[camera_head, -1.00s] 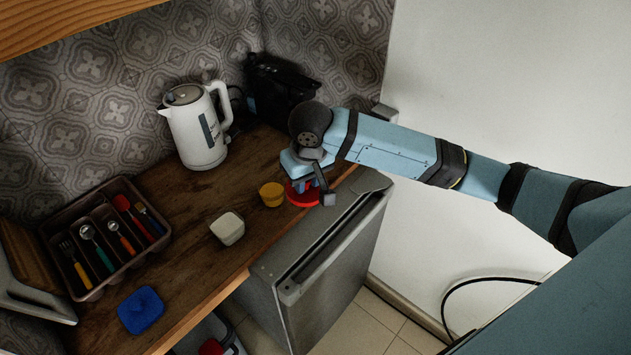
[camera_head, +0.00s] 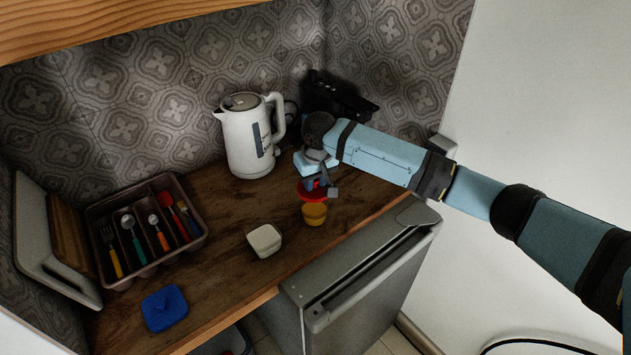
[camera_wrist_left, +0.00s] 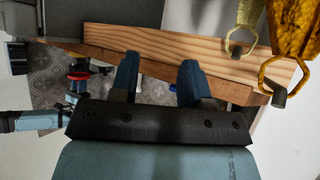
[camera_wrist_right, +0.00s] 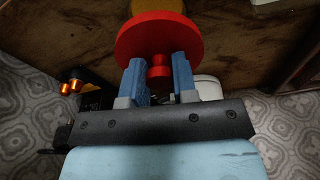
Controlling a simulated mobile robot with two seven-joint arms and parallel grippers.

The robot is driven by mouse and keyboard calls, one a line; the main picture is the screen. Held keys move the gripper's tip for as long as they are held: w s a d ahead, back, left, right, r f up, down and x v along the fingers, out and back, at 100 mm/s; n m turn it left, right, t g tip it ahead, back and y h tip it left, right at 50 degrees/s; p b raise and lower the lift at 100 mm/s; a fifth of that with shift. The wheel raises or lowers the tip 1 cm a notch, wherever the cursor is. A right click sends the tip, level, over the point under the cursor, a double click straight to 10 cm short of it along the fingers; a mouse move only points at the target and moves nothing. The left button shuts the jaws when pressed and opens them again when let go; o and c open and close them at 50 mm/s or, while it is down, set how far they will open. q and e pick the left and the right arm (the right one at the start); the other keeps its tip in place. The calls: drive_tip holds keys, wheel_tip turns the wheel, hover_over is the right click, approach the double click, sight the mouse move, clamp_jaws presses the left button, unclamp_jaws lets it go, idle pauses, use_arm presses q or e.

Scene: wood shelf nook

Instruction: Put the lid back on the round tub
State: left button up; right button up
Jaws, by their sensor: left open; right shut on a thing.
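The round tub (camera_head: 314,214) is yellow and stands on the wooden counter near its front edge. The round red lid (camera_head: 311,196) is just above and behind it in the head view, overlapping its far rim; whether they touch I cannot tell. My right gripper (camera_head: 317,183) is shut on the lid's knob. In the right wrist view the knob (camera_wrist_right: 160,66) sits between the fingers, the red disc (camera_wrist_right: 158,36) lies beyond, and part of the yellow tub (camera_wrist_right: 158,5) shows behind it. My left gripper (camera_wrist_left: 157,78) is open and empty, away from the tub.
A white square tub (camera_head: 265,240) stands left of the round tub; a blue square lid (camera_head: 164,308) lies front left. A cutlery tray (camera_head: 116,213), white kettle (camera_head: 248,140) and dark appliance (camera_head: 338,98) stand behind. A wooden board edge (camera_wrist_left: 190,55) is near my left gripper.

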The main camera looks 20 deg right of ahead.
wheel_tip(320, 180, down, 3)
drive_tip(key=b, duration=0.3)
drive_tip(key=shift+d+f, duration=0.1)
drive_tip(key=shift+f, duration=0.15)
use_arm(q)
drive_tip(key=shift+w+d+f, duration=0.15)
drive_tip(key=shift+f, duration=1.2)
use_arm(e)
drive_tip(key=shift+f, duration=0.75)
use_arm(q)
drive_tip(key=shift+f, duration=0.3)
drive_tip(key=shift+r+p, duration=0.15)
drive_tip(key=shift+p, duration=0.25)
drive_tip(key=shift+r+p, duration=0.5)
drive_tip(key=shift+r, duration=0.2)
use_arm(e)
drive_tip(key=shift+r, duration=0.1)
use_arm(q)
drive_tip(key=shift+r+p, duration=0.3)
drive_tip(key=shift+p, duration=0.15)
drive_tip(key=shift+r, duration=0.35)
drive_tip(key=shift+r+p, duration=0.55)
drive_tip(key=shift+p, duration=0.25)
use_arm(e)
drive_tip(key=shift+f, duration=0.2)
